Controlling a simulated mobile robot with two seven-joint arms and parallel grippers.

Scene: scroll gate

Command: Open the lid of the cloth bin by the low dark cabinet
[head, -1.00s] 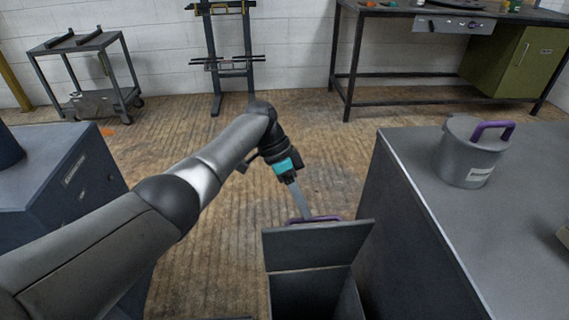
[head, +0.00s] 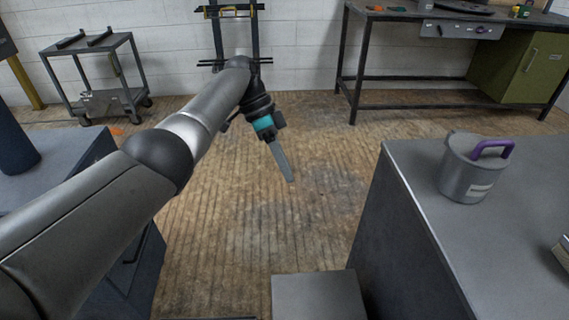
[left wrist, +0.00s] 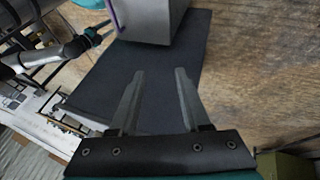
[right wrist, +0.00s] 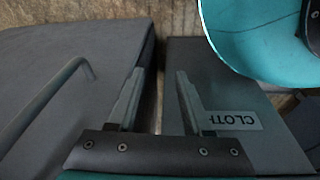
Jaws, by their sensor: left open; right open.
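The cloth bin's grey lid (head: 318,296) lies flat at the bottom of the head view, just left of the low dark cabinet (head: 385,240). Its near part is cut off by the frame. The bin (left wrist: 165,18) and part of a purple handle (left wrist: 114,16) show at the top of the left wrist view. My left gripper (head: 290,178) is open and empty, above the floor beyond the bin and apart from it.
A grey canister (head: 470,178) with a purple handle stands on the right cabinet. Another dark cabinet (head: 60,175) is at left. A cart (head: 95,75), a rack and a workbench (head: 420,85) stand along the back wall.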

